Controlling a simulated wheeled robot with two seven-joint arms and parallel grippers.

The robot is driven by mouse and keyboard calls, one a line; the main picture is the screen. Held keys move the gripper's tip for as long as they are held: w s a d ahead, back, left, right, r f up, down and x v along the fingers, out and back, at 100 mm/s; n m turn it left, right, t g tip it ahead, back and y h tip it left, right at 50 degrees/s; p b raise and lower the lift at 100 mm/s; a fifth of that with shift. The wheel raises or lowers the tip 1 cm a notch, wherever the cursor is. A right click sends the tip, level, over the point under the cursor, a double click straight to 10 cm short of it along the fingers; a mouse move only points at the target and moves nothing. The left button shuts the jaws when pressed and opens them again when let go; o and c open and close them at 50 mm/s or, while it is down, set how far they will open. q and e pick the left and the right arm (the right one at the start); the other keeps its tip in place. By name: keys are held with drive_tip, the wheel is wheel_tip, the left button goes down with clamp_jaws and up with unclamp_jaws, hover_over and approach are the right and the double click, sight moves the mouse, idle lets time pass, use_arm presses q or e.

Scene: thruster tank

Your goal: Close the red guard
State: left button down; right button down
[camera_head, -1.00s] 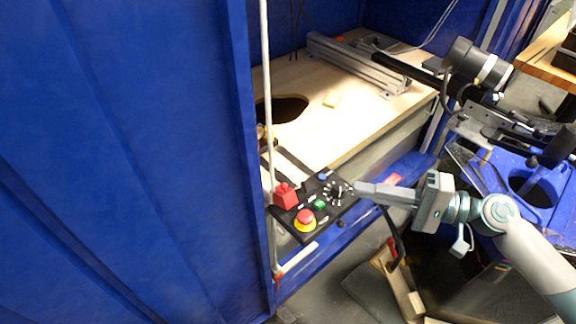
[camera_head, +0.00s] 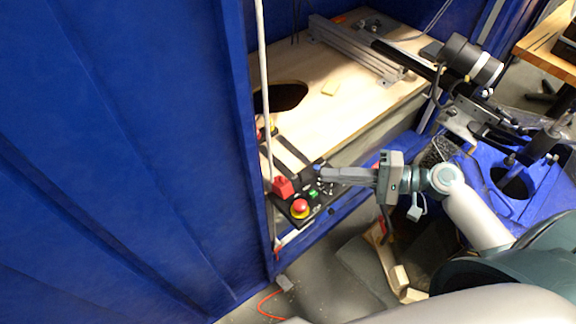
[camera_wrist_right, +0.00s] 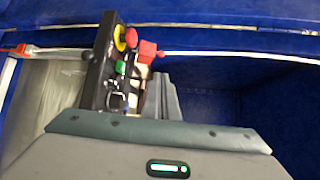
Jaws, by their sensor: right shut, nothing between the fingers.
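The red guard (camera_head: 283,187) sits at the left end of a black control panel (camera_head: 323,203), raised above its face. It also shows in the right wrist view (camera_wrist_right: 147,49), beyond the fingers. Whether it is open or closed is hard to tell. My right gripper (camera_head: 319,173) is shut and empty, pointing left over the right end of the panel, partly covering the dial. It is apart from the guard, to its right. In the right wrist view its fingers (camera_wrist_right: 164,97) lie beside the panel. My left gripper is out of view.
A red and yellow emergency button (camera_head: 300,208) and a green button (camera_head: 313,193) are near the guard. A pale vertical pole (camera_head: 264,95) stands just left of the panel. A wooden board (camera_head: 350,103) lies behind, and a blue wall fills the left.

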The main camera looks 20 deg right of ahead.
sight(280, 183)
drive_tip(key=shift+a, duration=0.1)
